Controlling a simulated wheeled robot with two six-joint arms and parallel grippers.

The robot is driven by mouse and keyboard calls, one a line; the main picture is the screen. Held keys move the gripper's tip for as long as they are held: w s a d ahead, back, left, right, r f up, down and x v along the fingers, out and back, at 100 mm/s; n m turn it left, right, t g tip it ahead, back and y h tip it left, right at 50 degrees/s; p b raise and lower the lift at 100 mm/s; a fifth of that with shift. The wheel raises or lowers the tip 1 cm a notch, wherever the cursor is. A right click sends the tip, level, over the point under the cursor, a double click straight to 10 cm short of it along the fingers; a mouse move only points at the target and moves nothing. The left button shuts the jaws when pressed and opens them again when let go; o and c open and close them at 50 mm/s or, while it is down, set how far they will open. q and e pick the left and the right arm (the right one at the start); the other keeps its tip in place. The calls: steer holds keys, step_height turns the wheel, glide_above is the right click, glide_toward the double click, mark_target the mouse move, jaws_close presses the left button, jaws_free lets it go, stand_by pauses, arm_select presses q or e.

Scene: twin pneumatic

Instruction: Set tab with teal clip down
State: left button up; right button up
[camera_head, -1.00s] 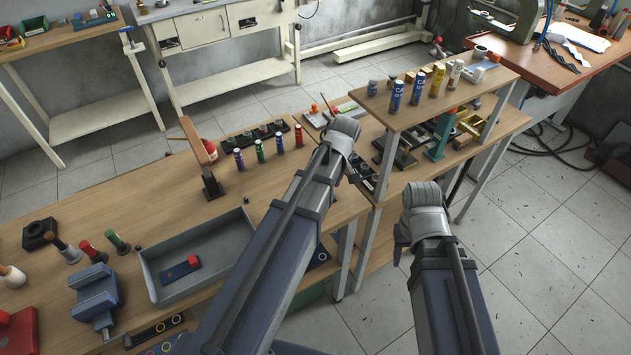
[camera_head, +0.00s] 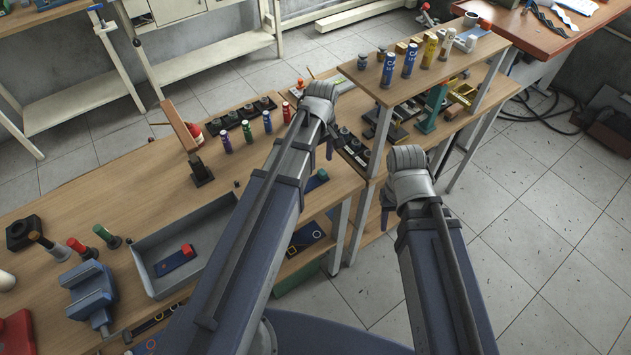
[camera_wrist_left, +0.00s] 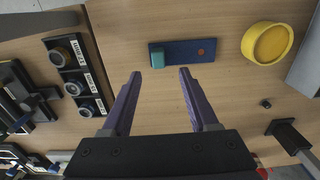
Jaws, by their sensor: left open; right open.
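In the left wrist view the dark blue tab (camera_wrist_left: 185,51) lies flat on the wooden bench top, with the teal clip (camera_wrist_left: 157,58) at its left end and a reddish round mark near its right end. My left gripper (camera_wrist_left: 160,73) is open and empty. Its fingertips are just short of the tab in that view, the left one left of the clip. In the head view my left gripper (camera_head: 329,146) is over the bench, and a blue piece (camera_head: 317,180) that looks like this tab shows beside my left arm. My right gripper (camera_head: 386,213) is open, clear of the bench.
A yellow round dish (camera_wrist_left: 267,43) lies right of the tab, and a black block with several round fittings (camera_wrist_left: 77,76) to its left. A grey tray (camera_head: 150,269) holds another blue tab with a red clip (camera_head: 187,249). A raised shelf (camera_head: 437,78) carries several bottles.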

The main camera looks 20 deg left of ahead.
mark_target(322, 172)
arm_select(q)
steer(key=shift+s+d+f+b, duration=0.1)
steer(key=shift+d+f+b, duration=0.05)
steer(key=shift+f+b, duration=1.2)
steer(key=shift+s+d+f+b, duration=0.1)
steer(key=shift+d+f+b, duration=0.05)
steer(key=shift+f+b, duration=1.15)
steer(key=shift+r, duration=0.1)
steer(key=shift+c, duration=0.2)
jaws_close()
